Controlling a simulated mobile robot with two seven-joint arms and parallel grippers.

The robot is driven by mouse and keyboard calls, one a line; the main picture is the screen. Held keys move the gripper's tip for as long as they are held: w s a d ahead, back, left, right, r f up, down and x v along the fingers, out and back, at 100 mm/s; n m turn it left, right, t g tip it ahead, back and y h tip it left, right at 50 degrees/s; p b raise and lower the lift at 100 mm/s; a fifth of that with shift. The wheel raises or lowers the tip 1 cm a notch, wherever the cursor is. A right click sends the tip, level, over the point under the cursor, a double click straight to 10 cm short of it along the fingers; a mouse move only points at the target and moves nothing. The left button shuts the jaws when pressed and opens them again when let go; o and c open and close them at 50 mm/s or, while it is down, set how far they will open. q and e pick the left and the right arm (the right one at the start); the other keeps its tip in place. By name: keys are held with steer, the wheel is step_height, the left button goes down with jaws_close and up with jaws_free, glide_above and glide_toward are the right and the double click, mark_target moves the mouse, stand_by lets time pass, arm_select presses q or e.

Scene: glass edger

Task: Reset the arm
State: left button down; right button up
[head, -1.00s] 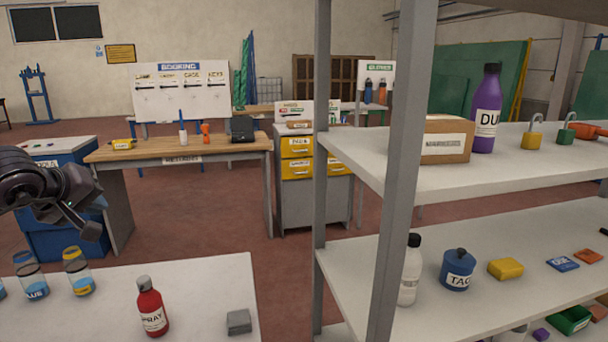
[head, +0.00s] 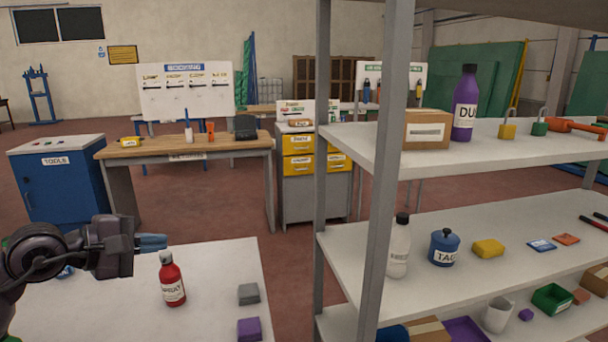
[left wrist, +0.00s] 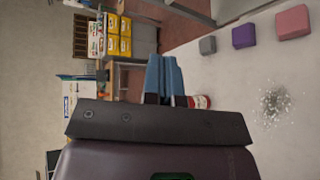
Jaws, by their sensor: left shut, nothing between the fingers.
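My left gripper (head: 152,243) is in the head view at the lower left, above the white table. Its blue fingers are shut with nothing between them and point to the right. In the left wrist view the shut fingers (left wrist: 165,78) also show. My right gripper is not in view.
The white table (head: 215,262) holds a grey block (head: 248,293) and a purple block (head: 249,329). A shelf with a grey post (head: 385,190) stands on the right, carrying bottles, padlocks and boxes. A wooden bench (head: 230,147) and blue tool cabinet (head: 62,186) stand behind.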

arm_select(q)
steer(key=s+d+n+t+h, duration=0.25)
steer(key=s+n+t, duration=0.4)
steer(key=n, duration=1.05)
steer(key=s+a+f+n+t+y, duration=0.15)
steer(key=a+f+n+y, duration=0.5)
steer(key=n, duration=0.65)
steer(key=s+a+f+n+t+y, duration=0.1)
steer(key=s+a+f+n+y, duration=0.15)
steer(key=n+y, duration=0.9)
steer(key=s+f+n+g, duration=0.9)
steer(key=f+n, duration=0.4)
steer(key=s+d+f+n+g+h, duration=0.5)
steer(key=s+f+g, duration=0.15)
steer(key=s, duration=0.45)
steer(key=w+f+t+b, duration=0.3)
steer(key=f+b, duration=0.2)
steer(key=f, duration=0.5)
steer(key=w+f+t+b, duration=0.3)
steer(key=f+t+b, duration=0.1)
steer(key=f, duration=0.7)
steer(key=shift+w+m+b, duration=0.35)
steer(key=shift+m+b, duration=0.1)
steer(key=shift+b, duration=0.05)
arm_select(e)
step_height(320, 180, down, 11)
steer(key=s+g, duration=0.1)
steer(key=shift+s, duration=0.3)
